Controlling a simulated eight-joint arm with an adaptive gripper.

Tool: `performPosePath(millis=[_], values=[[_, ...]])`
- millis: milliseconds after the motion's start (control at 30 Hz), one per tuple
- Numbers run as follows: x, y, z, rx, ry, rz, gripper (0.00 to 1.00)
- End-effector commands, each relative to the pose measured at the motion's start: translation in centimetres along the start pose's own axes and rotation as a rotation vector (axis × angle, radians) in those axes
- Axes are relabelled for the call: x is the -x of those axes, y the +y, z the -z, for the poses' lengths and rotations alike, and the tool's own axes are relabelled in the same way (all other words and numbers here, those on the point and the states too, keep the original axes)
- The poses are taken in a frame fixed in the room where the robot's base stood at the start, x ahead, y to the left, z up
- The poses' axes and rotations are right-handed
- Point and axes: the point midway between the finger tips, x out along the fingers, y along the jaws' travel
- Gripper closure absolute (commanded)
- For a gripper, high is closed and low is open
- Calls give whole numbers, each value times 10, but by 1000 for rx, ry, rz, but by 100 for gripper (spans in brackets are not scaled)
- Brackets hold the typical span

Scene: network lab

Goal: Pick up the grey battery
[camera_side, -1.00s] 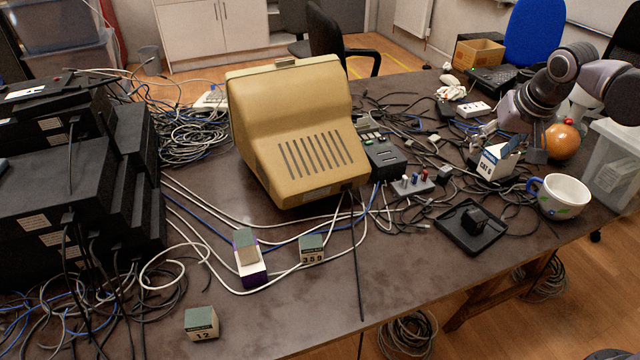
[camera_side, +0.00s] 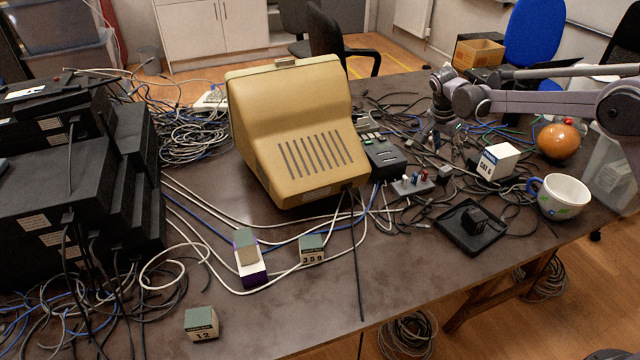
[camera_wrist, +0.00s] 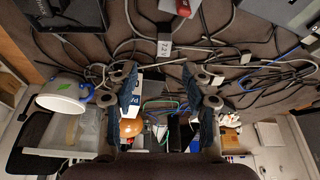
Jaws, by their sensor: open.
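A small grey block marked 7.2V (camera_wrist: 165,48), which looks like the grey battery, lies among cables in the upper middle of the wrist view. In the side view a small grey block (camera_side: 445,172), seemingly the same one, sits between the knobbed box and the white CAT 6 box. My gripper (camera_side: 436,138) is above the cables behind that block. In the wrist view my gripper (camera_wrist: 160,85) has its two fingers apart, with nothing held between them. The block lies beyond the fingertips, apart from them.
The CAT 6 box (camera_side: 497,161), white cup (camera_side: 563,196), black tray (camera_side: 455,238) and orange ball (camera_side: 559,141) stand to the right. The knobbed grey box (camera_side: 411,186) and beige monitor (camera_side: 290,130) are to the left. Loose cables cover this area. The front middle of the table is mostly clear.

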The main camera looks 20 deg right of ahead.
Motion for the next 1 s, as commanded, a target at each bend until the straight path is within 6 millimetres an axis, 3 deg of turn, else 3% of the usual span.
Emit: performPosePath(millis=[433, 767, 1000], values=[[-54, -4, 0, -40, 7, -18, 51], [-79, -4, 1, -38, 6, -17, 51], [-110, -7, 3, -38, 6, -17, 51]])
